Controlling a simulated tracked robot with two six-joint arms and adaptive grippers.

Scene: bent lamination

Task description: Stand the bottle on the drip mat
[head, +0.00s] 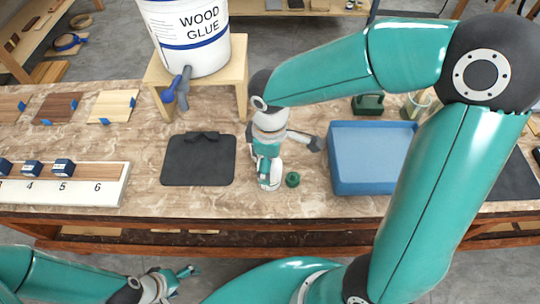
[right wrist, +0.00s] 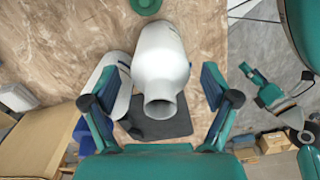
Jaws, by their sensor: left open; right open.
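The white bottle (head: 269,182) stands on the table just right of the dark drip mat (head: 198,172), off it. In the right wrist view the bottle (right wrist: 160,60) is upright with its open mouth towards me, between the spread fingers. My right gripper (head: 267,152) is open above and around the bottle and partly hides it; its fingers (right wrist: 156,90) show gaps on both sides. Part of the mat (right wrist: 160,129) shows below the bottle's mouth. My left gripper (head: 178,280) is open and empty in front of the table.
A green cap (head: 292,179) lies right of the bottle, with a blue tray (head: 368,188) beyond it. A glue bucket (head: 187,30) stands on a wooden stand (head: 236,75) behind the mat. A pale object (right wrist: 104,85) lies close beside the bottle; I cannot tell what it is.

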